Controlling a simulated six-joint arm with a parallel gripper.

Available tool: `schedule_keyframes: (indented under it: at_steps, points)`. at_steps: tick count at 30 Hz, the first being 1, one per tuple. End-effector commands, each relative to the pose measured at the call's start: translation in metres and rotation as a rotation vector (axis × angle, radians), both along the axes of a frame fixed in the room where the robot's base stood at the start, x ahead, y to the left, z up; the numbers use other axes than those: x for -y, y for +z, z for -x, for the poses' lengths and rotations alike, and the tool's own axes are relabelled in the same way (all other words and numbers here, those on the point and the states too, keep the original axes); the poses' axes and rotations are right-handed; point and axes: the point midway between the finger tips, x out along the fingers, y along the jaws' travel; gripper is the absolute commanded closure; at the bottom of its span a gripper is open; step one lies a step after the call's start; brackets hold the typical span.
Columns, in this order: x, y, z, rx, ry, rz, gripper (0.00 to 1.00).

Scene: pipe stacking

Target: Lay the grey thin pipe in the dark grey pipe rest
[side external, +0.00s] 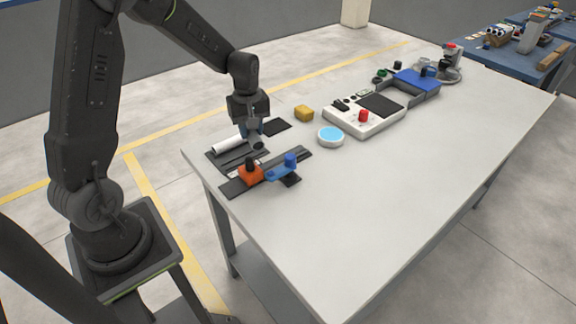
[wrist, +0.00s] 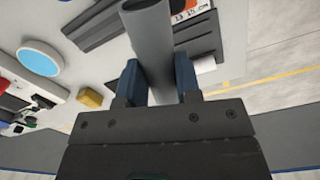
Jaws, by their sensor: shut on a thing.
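My gripper (wrist: 157,75) is shut on the grey thin pipe (wrist: 150,38), with one blue-tipped finger on each side of it. The pipe's open round end points toward the top of the wrist view. In the side view my gripper (side external: 251,130) is low over the near-left end of the table, and the pipe is mostly hidden there. A dark grey grooved piece, which looks like the pipe rest (side external: 232,161), lies beside and below my gripper. In the wrist view dark grey grooved parts (wrist: 90,27) show behind the pipe; I cannot tell whether the pipe touches them.
A white pipe (side external: 229,144) lies close by on the left. A dark rail with an orange block (side external: 250,175) and a blue clamp (side external: 281,172) lies in front. A yellow block (side external: 304,113), a round blue-topped disc (side external: 331,136) and a white console (side external: 351,123) stand further right. The table's right front is clear.

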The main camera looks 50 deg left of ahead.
Motion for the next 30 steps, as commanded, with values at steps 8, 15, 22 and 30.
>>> schedule_keyframes:
  at_steps: [8, 15, 22, 30]
  points:
    - [0.062, 0.001, -0.024, 0.001, -0.710, -0.001, 1.00]
    - [0.101, 0.003, -0.033, 0.001, -1.154, 0.000, 1.00]
    - [0.111, 0.003, -0.036, 0.000, -1.278, -0.001, 1.00]
    - [0.090, 0.004, -0.038, -0.018, -0.910, -0.017, 1.00]
